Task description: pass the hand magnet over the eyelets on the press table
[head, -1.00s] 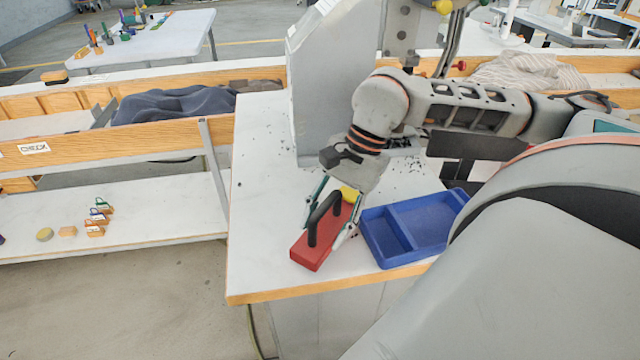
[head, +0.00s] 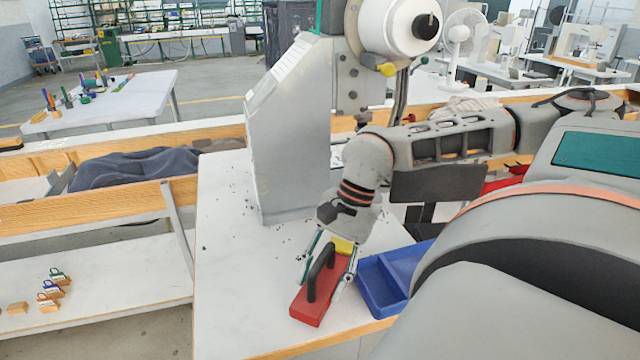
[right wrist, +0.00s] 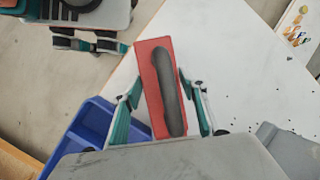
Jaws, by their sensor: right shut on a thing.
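The hand magnet (head: 312,300), a red block with a black bar handle, is on or just above the white press table (head: 235,310), near its front edge; I cannot tell if it touches. My right gripper (head: 322,275) is shut on it, its fingers on either side of the handle. In the right wrist view, the magnet (right wrist: 152,75) shows between the fingers. Eyelets (head: 205,248) show as tiny dark specks scattered around the foot of the press (head: 290,150); some also lie at the right in the right wrist view.
A blue divided tray (head: 375,290) stands right of the magnet, partly hidden by my right arm. The grey press body blocks the table's back. The table left of the magnet is open. A lower shelf (head: 110,285) with small tagged blocks lies at the left.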

